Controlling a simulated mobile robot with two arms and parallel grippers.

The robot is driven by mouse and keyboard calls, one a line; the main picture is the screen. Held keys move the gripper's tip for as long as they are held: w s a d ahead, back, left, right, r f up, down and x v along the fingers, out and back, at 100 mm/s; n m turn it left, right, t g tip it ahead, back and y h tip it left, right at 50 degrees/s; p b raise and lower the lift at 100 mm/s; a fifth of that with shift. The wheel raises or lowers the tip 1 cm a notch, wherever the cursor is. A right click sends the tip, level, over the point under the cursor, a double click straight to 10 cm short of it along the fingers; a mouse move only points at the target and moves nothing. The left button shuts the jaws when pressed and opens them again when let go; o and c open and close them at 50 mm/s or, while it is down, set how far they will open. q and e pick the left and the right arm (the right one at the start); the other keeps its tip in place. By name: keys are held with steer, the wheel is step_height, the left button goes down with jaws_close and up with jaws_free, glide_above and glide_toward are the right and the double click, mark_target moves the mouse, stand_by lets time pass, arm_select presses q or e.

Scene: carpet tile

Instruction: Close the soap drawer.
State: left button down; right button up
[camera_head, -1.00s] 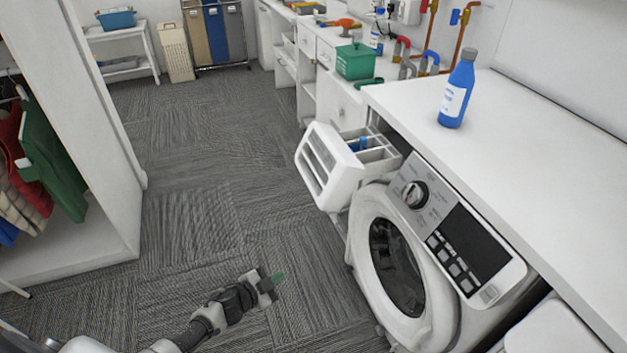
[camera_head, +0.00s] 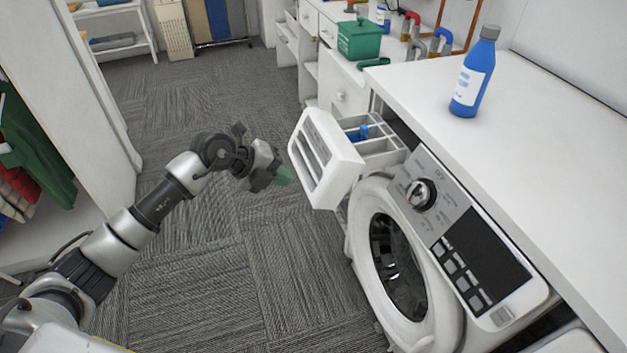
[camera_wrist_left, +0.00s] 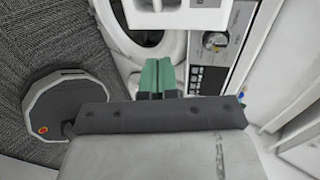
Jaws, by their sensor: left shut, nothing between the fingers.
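The white soap drawer (camera_head: 326,158) of the washing machine (camera_head: 402,262) stands pulled out in the head view, with a blue piece (camera_head: 358,133) in its compartments. Part of the drawer front also shows at the top of the left wrist view (camera_wrist_left: 178,14). My left gripper (camera_head: 284,176) is shut and empty, its green fingertips just left of the drawer front. In the head view a small gap seems to lie between them. In the left wrist view the green fingers (camera_wrist_left: 158,76) are together and point toward the drawer. My right gripper is not in view.
A white counter (camera_head: 560,140) covers the washer's top and carries a blue bottle (camera_head: 474,72). A green box (camera_head: 360,40) stands on the cabinet behind. A round grey device (camera_wrist_left: 62,100) is on the carpet in the left wrist view.

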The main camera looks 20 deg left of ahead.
mark_target(323, 186)
arm_select(q)
steer(key=x, duration=0.6)
steer(key=p+x, duration=0.1)
steer(key=x, duration=0.2)
steer(key=shift+w+d+r, duration=0.2)
steer(key=shift+w+r, duration=0.1)
steer(key=shift+r, duration=0.05)
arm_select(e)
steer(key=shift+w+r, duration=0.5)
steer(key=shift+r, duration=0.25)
arm_select(q)
steer(key=shift+d+r, duration=0.1)
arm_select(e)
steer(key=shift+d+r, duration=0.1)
